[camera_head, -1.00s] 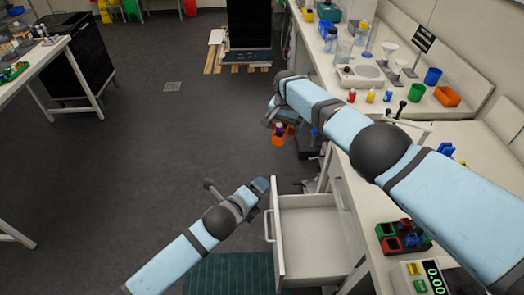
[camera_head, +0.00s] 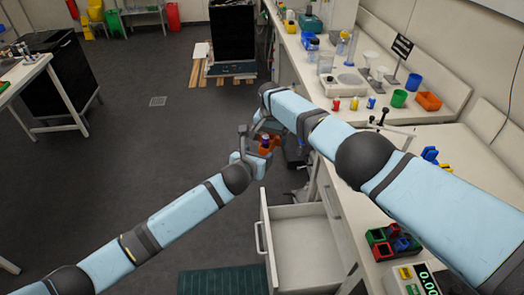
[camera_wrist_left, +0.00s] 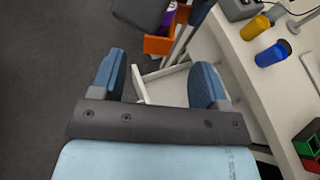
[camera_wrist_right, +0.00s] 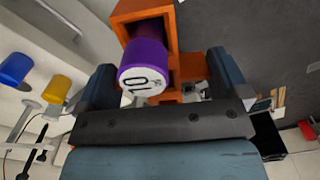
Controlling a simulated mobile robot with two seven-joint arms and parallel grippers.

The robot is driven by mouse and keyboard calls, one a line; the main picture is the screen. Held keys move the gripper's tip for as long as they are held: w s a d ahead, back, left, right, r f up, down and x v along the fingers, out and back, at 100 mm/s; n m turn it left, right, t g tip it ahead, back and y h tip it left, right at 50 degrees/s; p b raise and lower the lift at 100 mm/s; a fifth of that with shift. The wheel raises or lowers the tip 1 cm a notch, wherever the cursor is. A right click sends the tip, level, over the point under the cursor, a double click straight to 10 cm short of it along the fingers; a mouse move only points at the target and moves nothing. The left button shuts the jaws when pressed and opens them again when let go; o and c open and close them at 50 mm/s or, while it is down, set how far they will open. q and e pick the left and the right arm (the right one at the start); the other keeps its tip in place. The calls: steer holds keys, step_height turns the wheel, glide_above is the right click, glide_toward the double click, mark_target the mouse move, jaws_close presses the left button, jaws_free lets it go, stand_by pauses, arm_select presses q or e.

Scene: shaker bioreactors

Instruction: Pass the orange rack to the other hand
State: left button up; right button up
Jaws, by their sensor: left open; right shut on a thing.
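The orange rack (camera_head: 271,143) is held off the floor beside the bench. In the right wrist view the rack (camera_wrist_right: 188,68) lies between the fingers of my right gripper (camera_wrist_right: 165,85), which is shut on it. A purple vial (camera_wrist_right: 145,62) with a white, numbered end sits in the rack. My left gripper (camera_wrist_left: 158,82) is open and empty. In the head view my arms partly hide the rack.
An open drawer (camera_head: 300,245) juts from the bench below my arms. The bench top (camera_head: 435,145) on the right holds bottles, cups and an orange bin (camera_head: 428,101). A red, green and blue block rack (camera_head: 392,243) stands near a scale.

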mark_target(264, 149)
arm_select(q)
steer(key=x, duration=0.5)
steer(key=shift+w+d+f, duration=0.15)
steer(key=shift+w, duration=0.15)
steer(key=shift+c, duration=0.2)
steer(key=c, duration=1)
arm_select(e)
steer(key=o, duration=0.6)
steer(key=shift+r, duration=0.1)
